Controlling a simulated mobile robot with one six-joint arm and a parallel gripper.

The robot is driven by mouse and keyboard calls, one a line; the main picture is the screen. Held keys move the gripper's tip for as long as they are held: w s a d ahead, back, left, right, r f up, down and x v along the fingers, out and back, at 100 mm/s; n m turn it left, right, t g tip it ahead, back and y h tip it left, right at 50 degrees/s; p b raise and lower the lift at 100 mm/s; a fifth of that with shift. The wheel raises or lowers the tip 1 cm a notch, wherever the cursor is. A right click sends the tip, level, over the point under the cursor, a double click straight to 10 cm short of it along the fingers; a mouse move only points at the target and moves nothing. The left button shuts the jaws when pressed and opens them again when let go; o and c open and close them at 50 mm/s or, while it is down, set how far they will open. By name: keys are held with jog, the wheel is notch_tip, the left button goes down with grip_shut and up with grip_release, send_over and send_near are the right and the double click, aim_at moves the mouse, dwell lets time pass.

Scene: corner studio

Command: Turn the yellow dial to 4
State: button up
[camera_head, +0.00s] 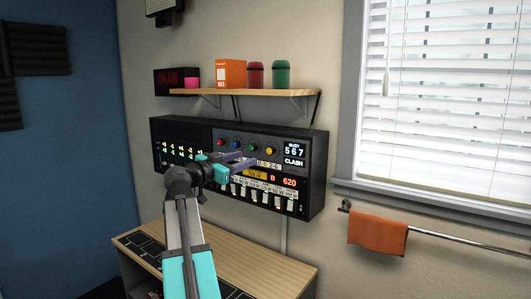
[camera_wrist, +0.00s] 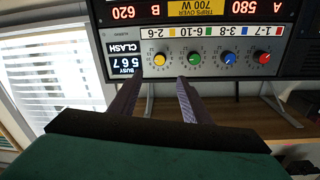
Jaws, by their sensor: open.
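The yellow dial (camera_head: 270,150) is at the right end of a row of coloured dials on the black wall panel. In the wrist view, which is upside down, the yellow dial (camera_wrist: 159,59) is the leftmost. Its pointer is too small to read. A label strip (camera_wrist: 195,32) marks yellow as 2-6. My gripper (camera_head: 249,158) is open and empty in front of the panel. In the wrist view, my gripper's purple fingers (camera_wrist: 158,82) are spread to either side of the yellow dial's line, apart from it.
Green (camera_wrist: 194,57), blue (camera_wrist: 228,58) and red (camera_wrist: 262,57) dials sit beside the yellow one. A display (camera_head: 294,152) reads BUSY 5 6 7 and CLASH. Switches line the panel's lower part. A shelf (camera_head: 240,92) with containers hangs above, and a wooden desk (camera_head: 260,272) stands below.

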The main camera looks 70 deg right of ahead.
aim_at(269, 151)
jog(key=p+x, duration=0.4)
jog(key=x, duration=0.7)
jog(key=shift+d, duration=0.15)
jog(key=shift+x, duration=0.9)
jog(key=shift+f, duration=0.1)
jog(key=c, duration=1)
